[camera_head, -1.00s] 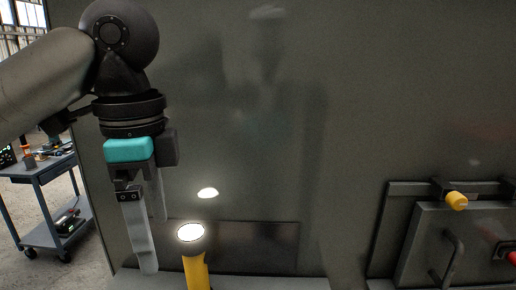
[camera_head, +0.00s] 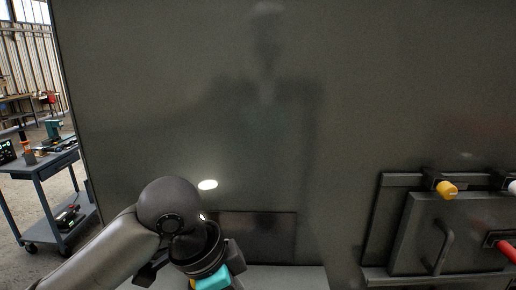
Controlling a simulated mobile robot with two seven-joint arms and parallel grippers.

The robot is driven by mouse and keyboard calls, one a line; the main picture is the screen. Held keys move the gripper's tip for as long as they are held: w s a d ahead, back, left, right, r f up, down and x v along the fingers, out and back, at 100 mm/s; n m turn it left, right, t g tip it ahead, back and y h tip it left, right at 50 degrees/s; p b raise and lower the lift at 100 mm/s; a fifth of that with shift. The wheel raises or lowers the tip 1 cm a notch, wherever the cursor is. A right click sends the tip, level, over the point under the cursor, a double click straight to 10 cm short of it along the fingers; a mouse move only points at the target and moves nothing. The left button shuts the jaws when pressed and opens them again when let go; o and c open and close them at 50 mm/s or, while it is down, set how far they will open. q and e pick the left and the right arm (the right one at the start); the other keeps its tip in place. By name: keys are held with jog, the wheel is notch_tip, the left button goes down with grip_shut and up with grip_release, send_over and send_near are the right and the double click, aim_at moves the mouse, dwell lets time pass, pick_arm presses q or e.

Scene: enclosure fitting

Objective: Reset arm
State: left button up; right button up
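My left arm comes in from the lower left of the head view. Its wrist is low, in front of the grey ledge (camera_head: 290,277). Only the dark gripper body with a teal block shows at the bottom edge; the fingers are out of the picture. My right gripper is not in view. A sliver of something yellow (camera_head: 192,283) shows beside the wrist, mostly hidden by it.
A large grey panel wall (camera_head: 330,100) fills most of the view. At right is a framed hatch (camera_head: 470,235) with a handle (camera_head: 443,247), a yellow knob (camera_head: 447,189) and a red handle (camera_head: 507,250). A tool cart (camera_head: 40,170) stands at far left.

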pick_arm(q)
jog(key=s+f+n+t+h, duration=0.1)
jog(key=s+f+n, duration=0.15)
jog(key=f, duration=0.25)
jog(key=s+f+n+t, duration=0.1)
jog(key=f+n, duration=0.3)
jog(key=f, duration=0.1)
jog(key=s+a+f+n+y, duration=0.55)
jog(key=s+a+f, duration=0.45)
jog(key=a, duration=0.4)
notch_tip(320, 180, down, 30)
jog(key=s+g+b, duration=0.1)
jog(key=s+b, duration=0.2)
jog(key=b, duration=0.6)
jog(key=s+a+f+b, duration=0.1)
jog(key=s+f+b, duration=0.2)
jog(key=s+f, duration=0.4)
jog(key=s+a+f+g+b, duration=0.1)
jog(key=s+f+b, duration=0.3)
jog(key=f, duration=1)
jog(key=s, duration=0.3)
jog(key=shift+s+f, duration=0.2)
jog(key=shift+s, duration=0.05)
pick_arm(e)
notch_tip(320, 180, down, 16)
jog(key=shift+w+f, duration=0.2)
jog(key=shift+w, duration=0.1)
pick_arm(q)
jog(key=shift+h, duration=0.25)
